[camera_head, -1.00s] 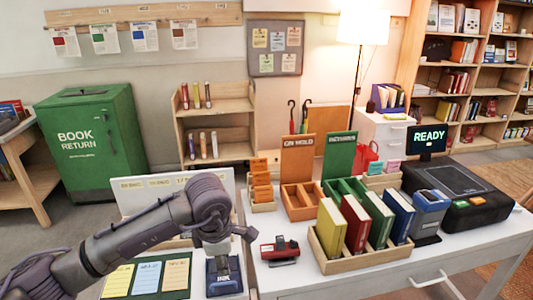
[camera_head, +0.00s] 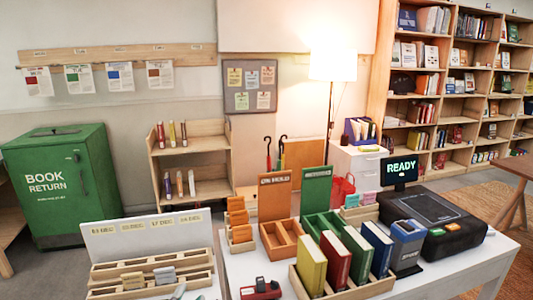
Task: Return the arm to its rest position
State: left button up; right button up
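Neither of my arms nor their grippers show in the head view now. The desk (camera_head: 235,270) in front of me holds a wooden slotted rack (camera_head: 150,264) with small grey pieces in it, a red stapler-like device (camera_head: 261,290) at the lower edge, and a wooden crate of upright books. In the crate a yellow book (camera_head: 311,266), a red book (camera_head: 336,262), a green book (camera_head: 357,256) and a blue book (camera_head: 377,249) stand. A small grey object at the bottom edge beside the rack is cut off and unclear.
A black flat machine (camera_head: 433,221) and a READY screen (camera_head: 400,170) stand at the desk's right. Behind are orange and green divided trays, a lamp (camera_head: 333,66), a small shelf (camera_head: 190,165), a green book return bin (camera_head: 62,185) and tall bookshelves (camera_head: 460,90).

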pick_arm(q)
jog(key=s+a+f+n+g+y, duration=0.1)
jog(key=s+a+f+n+g, duration=0.15)
jog(key=s+f+g, duration=0.35)
jog(key=s+a+f+n+g+y, duration=0.1)
jog(key=s+a+f+n+g, duration=0.2)
jog(key=f, duration=0.5)
jog(key=s+f+n+g+h, duration=0.15)
jog(key=s+f+g, duration=0.45)
jog(key=s, duration=0.8)
notch_tip(320, 180, down, 26)
jog(key=s, duration=0.1)
jog(key=s+a+f+g, duration=0.1)
jog(key=s+a+f, duration=0.1)
jog(key=s+f, duration=1.5)
jog(key=shift+s+a+g, duration=0.2)
jog(key=shift+s+g, duration=0.05)
jog(key=shift+g, duration=0.15)
